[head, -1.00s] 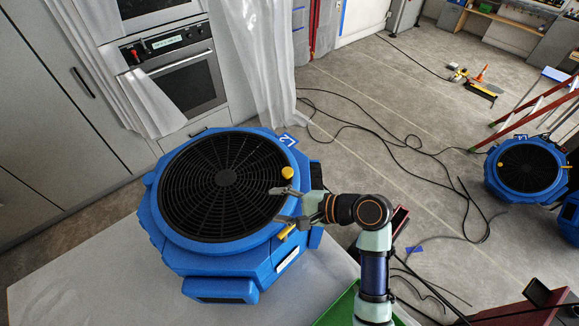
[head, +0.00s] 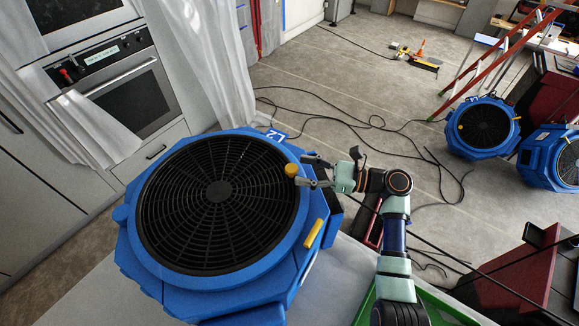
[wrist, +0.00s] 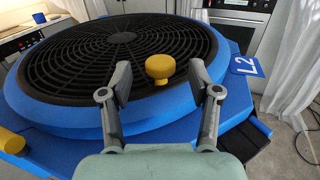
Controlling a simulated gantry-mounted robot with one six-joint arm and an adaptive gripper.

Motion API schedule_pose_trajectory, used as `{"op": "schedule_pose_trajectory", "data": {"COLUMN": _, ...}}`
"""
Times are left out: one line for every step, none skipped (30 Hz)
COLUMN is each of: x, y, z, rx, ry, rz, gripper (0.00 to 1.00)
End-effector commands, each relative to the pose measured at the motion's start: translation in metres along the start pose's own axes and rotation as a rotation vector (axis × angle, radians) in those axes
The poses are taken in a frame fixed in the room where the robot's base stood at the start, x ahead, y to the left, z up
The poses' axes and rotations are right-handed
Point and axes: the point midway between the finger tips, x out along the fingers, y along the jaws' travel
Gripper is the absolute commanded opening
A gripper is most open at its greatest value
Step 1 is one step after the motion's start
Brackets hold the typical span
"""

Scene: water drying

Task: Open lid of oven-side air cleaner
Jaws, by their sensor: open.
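The oven-side air cleaner (head: 150,268) is a blue octagonal unit with a round black grille lid (head: 218,205), lying flat and closed, and an "L2" tag (head: 273,135) at its rim. A yellow knob (head: 291,170) stands on the lid's rim. My gripper (head: 311,171) is at the right rim beside the knob. In the wrist view my gripper (wrist: 162,85) is open, with the yellow knob (wrist: 160,68) between and slightly beyond the fingertips, apart from both fingers. A yellow handle (head: 314,233) sits on the unit's side, and shows at the wrist view's left edge (wrist: 12,140).
The oven (head: 120,88) and plastic curtains (head: 195,60) stand behind the cleaner. More blue air cleaners (head: 482,128) and a red ladder (head: 500,60) are at the right. Black cables (head: 360,125) lie on the floor. A green tray (head: 440,310) lies below my arm.

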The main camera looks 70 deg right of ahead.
Motion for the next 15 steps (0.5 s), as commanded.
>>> {"op": "schedule_pose_trajectory", "data": {"x": 0.010, "y": 0.001, "z": 0.001, "rx": 0.001, "ry": 0.000, "rz": 0.003, "gripper": 0.62}}
{"op": "schedule_pose_trajectory", "data": {"x": 0.015, "y": 0.001, "z": 0.001, "rx": 0.001, "ry": 0.001, "rz": 0.003, "gripper": 0.62}}
{"op": "schedule_pose_trajectory", "data": {"x": 0.022, "y": 0.001, "z": 0.001, "rx": 0.001, "ry": 0.001, "rz": 0.002, "gripper": 0.62}}
{"op": "schedule_pose_trajectory", "data": {"x": 0.026, "y": 0.000, "z": 0.001, "rx": 0.001, "ry": 0.001, "rz": 0.002, "gripper": 0.62}}
{"op": "schedule_pose_trajectory", "data": {"x": 0.029, "y": 0.000, "z": 0.001, "rx": 0.001, "ry": 0.001, "rz": 0.001, "gripper": 0.62}}
{"op": "schedule_pose_trajectory", "data": {"x": 0.033, "y": 0.000, "z": 0.000, "rx": 0.000, "ry": 0.001, "rz": 0.001, "gripper": 0.62}}
{"op": "schedule_pose_trajectory", "data": {"x": 0.035, "y": 0.000, "z": 0.000, "rx": 0.000, "ry": 0.001, "rz": 0.001, "gripper": 0.62}}
{"op": "schedule_pose_trajectory", "data": {"x": 0.037, "y": 0.000, "z": 0.000, "rx": 0.000, "ry": 0.001, "rz": 0.000, "gripper": 0.62}}
{"op": "schedule_pose_trajectory", "data": {"x": 0.038, "y": 0.000, "z": 0.000, "rx": 0.000, "ry": 0.001, "rz": 0.000, "gripper": 0.62}}
{"op": "schedule_pose_trajectory", "data": {"x": 0.039, "y": 0.000, "z": 0.000, "rx": 0.000, "ry": 0.001, "rz": -0.001, "gripper": 0.62}}
{"op": "schedule_pose_trajectory", "data": {"x": 0.039, "y": 0.000, "z": 0.000, "rx": -0.001, "ry": 0.001, "rz": -0.001, "gripper": 0.62}}
{"op": "schedule_pose_trajectory", "data": {"x": 0.039, "y": 0.000, "z": 0.000, "rx": -0.001, "ry": 0.001, "rz": -0.001, "gripper": 0.62}}
{"op": "schedule_pose_trajectory", "data": {"x": 0.039, "y": 0.000, "z": 0.000, "rx": -0.001, "ry": 0.001, "rz": -0.001, "gripper": 0.62}}
{"op": "schedule_pose_trajectory", "data": {"x": 0.039, "y": 0.000, "z": 0.000, "rx": -0.001, "ry": 0.001, "rz": -0.001, "gripper": 0.62}}
{"op": "schedule_pose_trajectory", "data": {"x": 0.039, "y": 0.000, "z": 0.000, "rx": -0.001, "ry": 0.001, "rz": -0.001, "gripper": 0.62}}
